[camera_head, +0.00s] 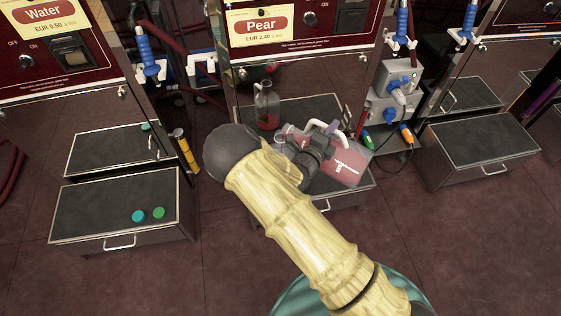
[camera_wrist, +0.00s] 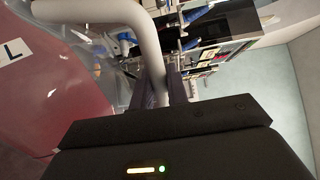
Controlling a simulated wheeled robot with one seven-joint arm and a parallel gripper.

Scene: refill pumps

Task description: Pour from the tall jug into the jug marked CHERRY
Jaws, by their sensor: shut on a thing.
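My gripper (camera_head: 318,147) is shut on the white handle (camera_wrist: 152,45) of a clear jug. This jug (camera_head: 350,170) holds pink-red liquid and is tilted, in front of the Pear machine. It fills the left of the wrist view (camera_wrist: 50,110), where a white label with a letter L shows. A second clear jug (camera_head: 266,108) stands upright on the tray behind, with a little red liquid at its bottom. I cannot read CHERRY on either jug. My arm and gripper hide part of the held jug, and I see no stream of liquid.
The Pear machine (camera_head: 300,28) stands behind, with the Water machine (camera_head: 50,55) to the left. A grey drawer box (camera_head: 90,205) bears two green-blue caps (camera_head: 148,214). Another drawer box (camera_head: 480,150) is at the right. Hoses and a grey pump unit (camera_head: 396,85) stand near the held jug.

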